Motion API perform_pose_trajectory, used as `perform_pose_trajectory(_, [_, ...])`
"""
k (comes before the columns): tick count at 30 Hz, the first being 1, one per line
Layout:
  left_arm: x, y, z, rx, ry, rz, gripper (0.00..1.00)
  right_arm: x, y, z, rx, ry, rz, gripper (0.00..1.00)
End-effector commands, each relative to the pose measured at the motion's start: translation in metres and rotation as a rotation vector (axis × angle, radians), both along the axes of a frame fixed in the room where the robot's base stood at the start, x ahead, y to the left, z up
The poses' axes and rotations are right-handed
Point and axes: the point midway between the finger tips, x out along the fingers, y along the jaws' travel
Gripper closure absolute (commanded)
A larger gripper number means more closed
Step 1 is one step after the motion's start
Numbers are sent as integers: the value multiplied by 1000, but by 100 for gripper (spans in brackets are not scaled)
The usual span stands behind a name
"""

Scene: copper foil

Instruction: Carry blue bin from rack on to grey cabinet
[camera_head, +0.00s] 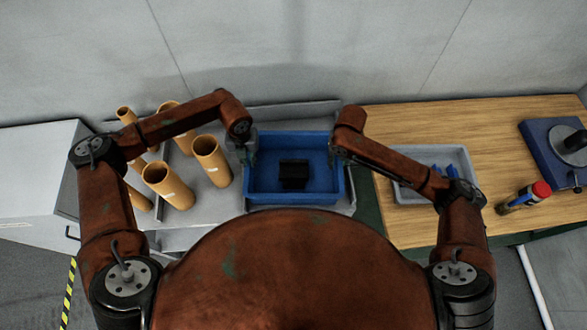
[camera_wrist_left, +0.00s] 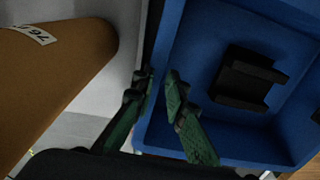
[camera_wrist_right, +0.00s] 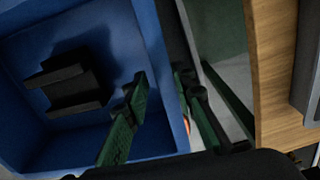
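The blue bin (camera_head: 265,198) stands among grey surfaces in the middle of the head view, upright, with a black block (camera_head: 293,174) inside. My left gripper (camera_head: 247,150) is at the bin's left wall. In the left wrist view its fingers (camera_wrist_left: 161,77) straddle that wall, close to it; contact is unclear. My right gripper (camera_head: 337,152) is at the right wall. In the right wrist view its fingers (camera_wrist_right: 164,88) are apart, one inside and one outside the wall. A light grey cabinet (camera_head: 35,165) with a handle stands at the far left. The rack under the bin is mostly hidden.
Several brown cardboard tubes (camera_head: 212,160) stand left of the bin, close to my left arm. A wooden table (camera_head: 400,120) at the right carries a grey tray (camera_head: 440,152), a red-capped bottle (camera_head: 525,197) and a blue-based device (camera_head: 548,150). The cabinet's visible top is clear.

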Motion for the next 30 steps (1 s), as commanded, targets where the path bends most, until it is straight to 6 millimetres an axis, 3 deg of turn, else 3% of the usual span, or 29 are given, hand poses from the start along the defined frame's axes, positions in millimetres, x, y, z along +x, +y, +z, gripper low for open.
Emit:
perform_pose_trajectory(17, [0,0,-13,0,2,1,88,0,0,-13,0,2,1,76])
perform_pose_trajectory(30, [-1,0,-73,-1,3,3,88,0,1,-73,1,3,1,76])
